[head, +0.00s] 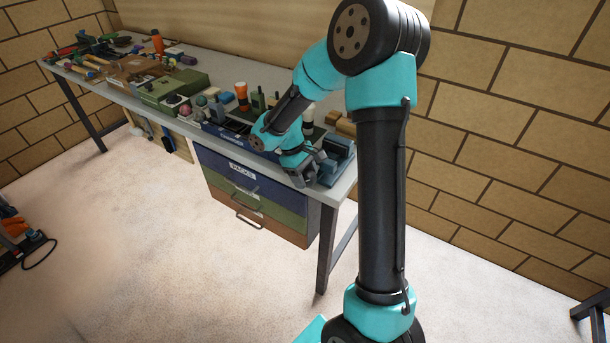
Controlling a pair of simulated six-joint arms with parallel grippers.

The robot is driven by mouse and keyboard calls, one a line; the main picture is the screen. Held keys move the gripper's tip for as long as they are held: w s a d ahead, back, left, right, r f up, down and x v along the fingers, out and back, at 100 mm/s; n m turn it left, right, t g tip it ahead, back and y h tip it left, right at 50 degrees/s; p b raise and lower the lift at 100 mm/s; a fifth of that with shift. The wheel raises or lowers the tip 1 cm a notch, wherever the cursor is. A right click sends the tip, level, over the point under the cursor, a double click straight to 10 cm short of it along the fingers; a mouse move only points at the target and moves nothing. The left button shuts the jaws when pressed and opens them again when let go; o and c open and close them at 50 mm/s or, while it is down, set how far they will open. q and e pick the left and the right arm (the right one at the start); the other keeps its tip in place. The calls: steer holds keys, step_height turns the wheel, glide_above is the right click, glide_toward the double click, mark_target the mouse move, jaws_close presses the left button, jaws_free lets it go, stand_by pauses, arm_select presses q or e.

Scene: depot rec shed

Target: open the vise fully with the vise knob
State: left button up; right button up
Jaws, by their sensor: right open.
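A blue-grey vise (340,150) sits at the near right end of the workbench (345,188). My right gripper (306,178) is just left of the vise at the bench's front edge. It is open, and it looks very close to the vise's front. The vise knob cannot be made out; the gripper covers that area. Whether the fingers are around the knob or touching it, I cannot tell. How far apart the vise jaws stand is too small to tell. My left gripper is not in view.
Drawers (252,190) hang under the bench. A brick wall (500,130) stands behind. The floor (170,250) in front is mostly clear.

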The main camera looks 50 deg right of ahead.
steer(key=c, duration=0.9)
steer(key=shift+c, duration=0.2)
steer(key=g, duration=0.4)
steer(key=shift+w+f+h, duration=0.15)
steer(key=shift+f+h, duration=0.1)
steer(key=shift+h, duration=0.15)
steer(key=g+h, duration=0.1)
steer(key=g, duration=0.3)
steer(key=shift+f+g, duration=0.15)
steer(key=shift+g, duration=0.15)
